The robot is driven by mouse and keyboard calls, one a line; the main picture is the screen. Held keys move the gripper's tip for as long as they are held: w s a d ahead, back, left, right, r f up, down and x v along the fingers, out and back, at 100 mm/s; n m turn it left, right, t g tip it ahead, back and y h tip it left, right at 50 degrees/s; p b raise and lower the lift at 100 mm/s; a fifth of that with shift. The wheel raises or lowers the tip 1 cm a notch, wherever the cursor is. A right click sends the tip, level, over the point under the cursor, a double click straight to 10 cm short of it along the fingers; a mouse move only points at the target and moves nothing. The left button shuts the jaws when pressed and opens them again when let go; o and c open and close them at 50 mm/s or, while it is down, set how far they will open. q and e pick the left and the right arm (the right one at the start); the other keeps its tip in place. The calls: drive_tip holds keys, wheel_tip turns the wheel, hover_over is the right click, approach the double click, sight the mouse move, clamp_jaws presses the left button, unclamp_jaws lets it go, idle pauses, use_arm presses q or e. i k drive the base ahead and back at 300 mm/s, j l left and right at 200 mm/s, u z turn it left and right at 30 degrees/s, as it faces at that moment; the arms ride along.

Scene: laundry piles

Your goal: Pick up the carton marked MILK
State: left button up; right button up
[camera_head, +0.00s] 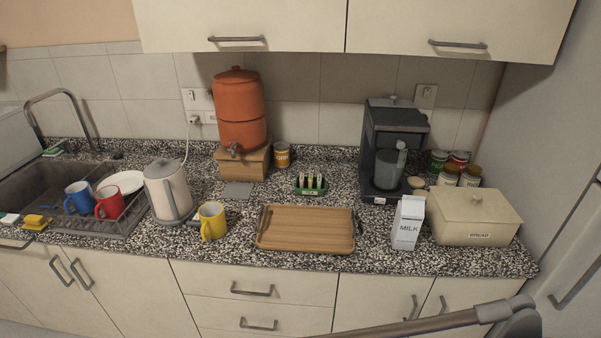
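The white milk carton (408,222) stands upright on the speckled counter at the right. It has a gabled top and the word MILK on its front. It stands in front of the coffee machine and just left of the cream bread box, close to the counter's front edge. Neither of my grippers can be made out in the head view.
The bread box (476,218), coffee machine (384,135) and a wooden tray (305,229) surround the carton. A yellow mug (211,220) and kettle (168,192) stand farther left. A grey rod-like part (440,322) crosses the bottom right. Cabinets hang above.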

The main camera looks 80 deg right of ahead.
sight(409, 216)
drive_tip(key=i+l+z, duration=0.1)
drive_tip(key=i+l, duration=0.25)
drive_tip(key=i+l+z, duration=0.1)
drive_tip(key=i+l, duration=0.25)
drive_tip(key=l, duration=0.2)
drive_tip(key=z, duration=3.3)
drive_tip(key=i+j, duration=0.05)
drive_tip(key=j, duration=0.05)
